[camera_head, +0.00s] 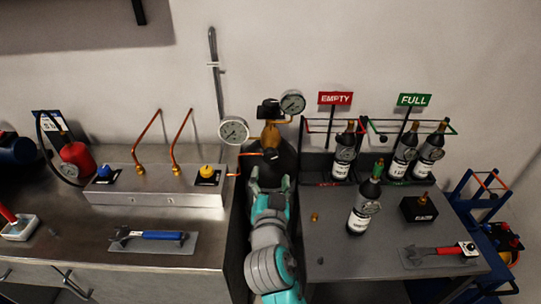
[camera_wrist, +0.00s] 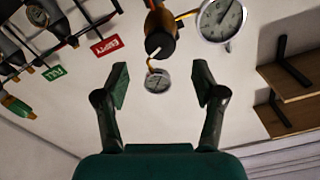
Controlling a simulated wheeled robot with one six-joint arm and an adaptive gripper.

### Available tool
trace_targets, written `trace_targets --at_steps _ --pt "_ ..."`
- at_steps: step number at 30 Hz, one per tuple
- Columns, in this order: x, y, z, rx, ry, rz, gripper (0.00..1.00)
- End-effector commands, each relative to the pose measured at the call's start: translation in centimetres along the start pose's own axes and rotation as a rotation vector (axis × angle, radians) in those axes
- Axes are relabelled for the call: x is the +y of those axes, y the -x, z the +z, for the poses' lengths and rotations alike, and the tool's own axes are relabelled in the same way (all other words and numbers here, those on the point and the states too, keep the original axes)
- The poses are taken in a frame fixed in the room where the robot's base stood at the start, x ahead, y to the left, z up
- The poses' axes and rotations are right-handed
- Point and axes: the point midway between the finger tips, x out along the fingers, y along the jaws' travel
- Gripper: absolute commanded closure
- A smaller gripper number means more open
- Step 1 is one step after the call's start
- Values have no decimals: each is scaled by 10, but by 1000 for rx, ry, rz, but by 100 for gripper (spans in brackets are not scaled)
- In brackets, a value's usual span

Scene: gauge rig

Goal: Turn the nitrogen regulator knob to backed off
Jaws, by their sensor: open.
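The nitrogen regulator (camera_head: 271,134) is a brass body with a black knob (camera_head: 268,109) at its top, in the middle of the head view. Two round white gauges sit beside it, one left (camera_head: 233,130) and one upper right (camera_head: 292,102). In the wrist view, which is upside down, the black knob (camera_wrist: 160,43) ends the brass body (camera_wrist: 158,17). My gripper (camera_head: 270,180) is below the regulator in the head view. Its two fingers stand apart with nothing between them in the wrist view (camera_wrist: 160,84). The knob appears beyond the fingertips, not touched.
A steel bench (camera_head: 75,225) with a panel of blue and yellow knobs stands left. A dark table (camera_head: 335,258) at right bears bottles and a black block (camera_head: 419,207). EMPTY (camera_head: 335,98) and FULL (camera_head: 413,100) signs mark the racks. My arm is in the gap between.

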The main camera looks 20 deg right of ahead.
Motion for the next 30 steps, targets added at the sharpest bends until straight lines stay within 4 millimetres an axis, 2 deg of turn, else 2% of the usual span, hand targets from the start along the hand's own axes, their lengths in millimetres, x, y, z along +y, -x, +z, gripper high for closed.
trace_targets --at_steps 6,12,18,27,29,30 --pt "0 -41 -1 2 -1 1 31" --pt "0 -70 0 1 -1 0 31" --pt "0 -83 0 0 0 -1 31" --pt "0 -85 0 0 0 -1 31" --pt "0 -85 0 0 0 -1 43" --pt "0 -85 0 0 0 -1 53"
